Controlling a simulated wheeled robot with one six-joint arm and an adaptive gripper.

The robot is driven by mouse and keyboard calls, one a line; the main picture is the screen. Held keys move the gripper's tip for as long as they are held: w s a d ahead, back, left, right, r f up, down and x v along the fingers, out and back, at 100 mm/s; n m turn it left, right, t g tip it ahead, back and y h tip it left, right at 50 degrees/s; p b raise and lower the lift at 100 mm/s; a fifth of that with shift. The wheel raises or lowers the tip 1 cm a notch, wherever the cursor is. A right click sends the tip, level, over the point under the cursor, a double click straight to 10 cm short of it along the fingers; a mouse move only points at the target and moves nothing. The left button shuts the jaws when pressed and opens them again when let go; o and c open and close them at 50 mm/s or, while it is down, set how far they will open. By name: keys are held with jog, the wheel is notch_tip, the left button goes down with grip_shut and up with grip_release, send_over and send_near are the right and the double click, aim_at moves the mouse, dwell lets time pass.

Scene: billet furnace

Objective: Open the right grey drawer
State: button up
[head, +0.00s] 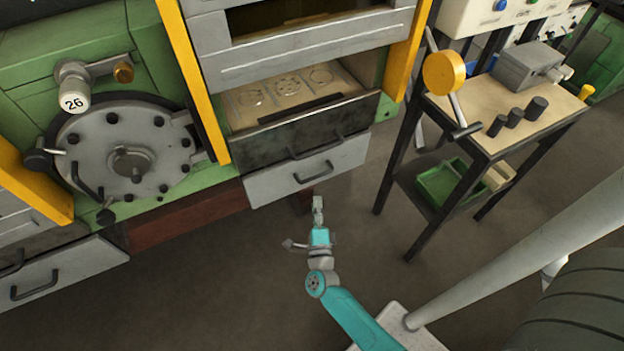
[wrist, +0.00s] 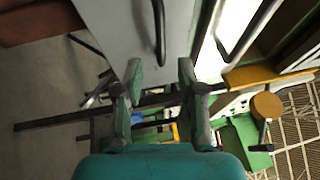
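The right grey drawer (head: 275,186) is a light grey front low under the furnace in the head view, and it looks shut. Its dark bar handle (head: 315,173) is on the front. In the wrist view the grey drawer front (wrist: 115,30) fills the top, with the handle (wrist: 159,35) just beyond the fingertips. My gripper (head: 318,199) is in front of and below the drawer in the head view. In the wrist view my gripper (wrist: 161,70) has its two fingers spread with nothing between them. The handle appears apart from both fingers.
A darker drawer with its own handle (head: 317,148) is directly above. A left grey drawer (head: 75,268) is at the lower left. A workbench (head: 470,132) with dark cylinders stands to the right. The floor (head: 215,270) before the furnace is clear.

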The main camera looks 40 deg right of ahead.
aim_at(315, 176)
jog(key=x, duration=1)
grip_shut()
jog(key=shift+s, duration=0.1)
